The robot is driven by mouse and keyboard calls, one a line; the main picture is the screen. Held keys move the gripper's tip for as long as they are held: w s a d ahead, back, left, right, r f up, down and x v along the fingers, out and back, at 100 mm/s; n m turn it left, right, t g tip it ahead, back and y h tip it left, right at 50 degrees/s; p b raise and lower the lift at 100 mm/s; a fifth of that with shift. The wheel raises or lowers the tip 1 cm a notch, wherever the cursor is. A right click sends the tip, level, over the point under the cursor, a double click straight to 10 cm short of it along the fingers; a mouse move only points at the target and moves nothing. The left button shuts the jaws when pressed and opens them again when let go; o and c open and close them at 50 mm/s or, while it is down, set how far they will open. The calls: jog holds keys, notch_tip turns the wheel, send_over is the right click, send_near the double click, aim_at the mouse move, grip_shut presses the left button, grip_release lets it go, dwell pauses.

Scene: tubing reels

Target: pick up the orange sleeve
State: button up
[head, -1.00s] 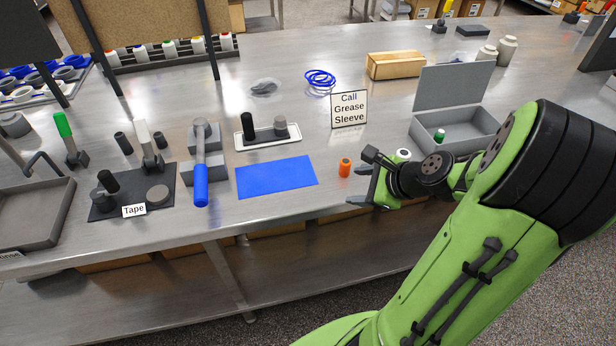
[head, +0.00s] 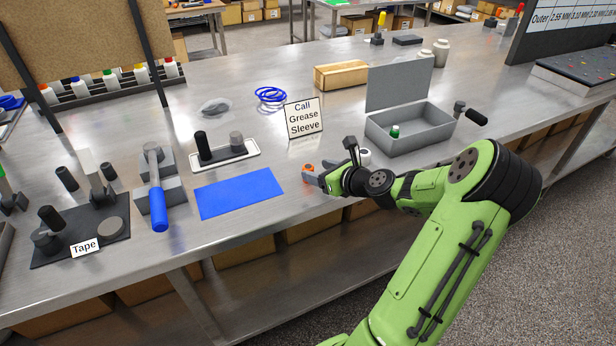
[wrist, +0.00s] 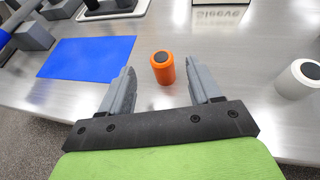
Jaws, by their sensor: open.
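The orange sleeve (wrist: 163,68) stands upright on the metal table, with a dark round opening on top. In the head view the orange sleeve (head: 308,167) is partly hidden by my gripper. My gripper (wrist: 162,80) is open, with one finger to the left of the sleeve and one to the right. The sleeve is between the fingertips or just beyond them, with a visible gap on each side. In the head view my gripper (head: 314,174) is low over the table at the sleeve.
A white cylinder (wrist: 299,79) stands to the right of my gripper. A blue mat (head: 240,193) lies to the left. Behind are a sign (head: 304,117) reading "Call Grease Sleeve" and an open grey box (head: 407,137) holding a green item (head: 394,132).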

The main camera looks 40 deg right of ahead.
aim_at(311, 169)
jog(key=x, duration=0.3)
jog(key=shift+w+d+f, duration=0.1)
jog(key=shift+w+f, duration=0.05)
jog(key=shift+f, duration=0.1)
jog(key=shift+r, duration=0.1)
jog(key=shift+c, duration=0.2)
jog(key=c, duration=1.1)
notch_tip(311, 169, up, 18)
jog(key=p, duration=0.6)
